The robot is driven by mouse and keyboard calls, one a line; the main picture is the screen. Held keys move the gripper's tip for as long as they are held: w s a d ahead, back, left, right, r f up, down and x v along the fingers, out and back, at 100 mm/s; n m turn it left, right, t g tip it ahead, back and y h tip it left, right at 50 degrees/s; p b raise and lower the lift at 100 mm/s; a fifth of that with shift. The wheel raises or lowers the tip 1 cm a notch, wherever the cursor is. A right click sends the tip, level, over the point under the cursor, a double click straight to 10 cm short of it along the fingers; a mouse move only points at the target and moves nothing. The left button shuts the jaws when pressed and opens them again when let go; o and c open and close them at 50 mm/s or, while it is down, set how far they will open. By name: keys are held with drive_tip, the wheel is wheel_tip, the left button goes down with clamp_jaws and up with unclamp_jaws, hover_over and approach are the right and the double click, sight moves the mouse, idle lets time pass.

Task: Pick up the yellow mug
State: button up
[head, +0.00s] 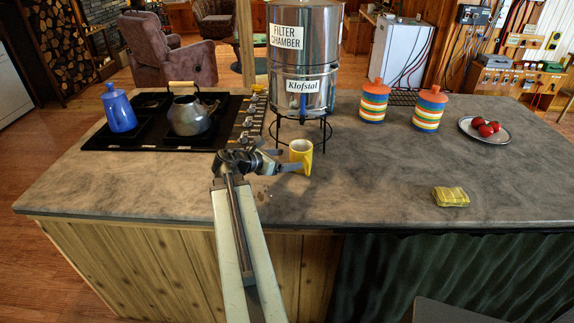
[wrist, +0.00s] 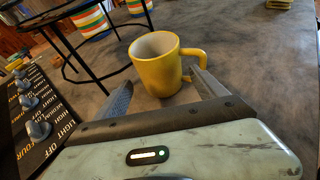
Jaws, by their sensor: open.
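The yellow mug (head: 301,155) stands upright on the grey countertop (head: 380,180), in front of the water filter stand. In the wrist view the mug (wrist: 158,68) is ahead of my gripper, with its handle on the right. My gripper (head: 284,160) is open beside the mug's left side in the head view. In the wrist view its two fingers (wrist: 163,92) are spread, with the mug's lower part at or just beyond the gap between them. The right finger is close to the handle; I cannot tell whether they touch. Nothing is held.
The steel water filter (head: 304,60) stands on a black wire stand (head: 328,135) right behind the mug. A stove (head: 150,140) with a kettle (head: 190,115) and blue pot (head: 118,110) is left. Striped jars (head: 374,103), a plate of red fruit (head: 470,133) and a yellow cloth (head: 450,196) are right.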

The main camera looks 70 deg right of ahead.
sight(300, 157)
drive_tip(key=shift+s+d, duration=0.1)
drive_tip(key=shift+s, duration=0.1)
drive_tip(key=shift+b+x, duration=0.5)
drive_tip(key=shift+x, duration=0.65)
drive_tip(key=b+x, duration=0.1)
drive_tip(key=x, duration=0.1)
drive_tip(key=b+x, duration=0.1)
drive_tip(key=x, duration=0.2)
drive_tip(key=shift+w+f, duration=0.2)
drive_tip(key=shift+f, duration=0.05)
drive_tip(key=shift+r, duration=0.1)
drive_tip(key=c, duration=1.6)
drive_tip(key=shift+r, duration=0.1)
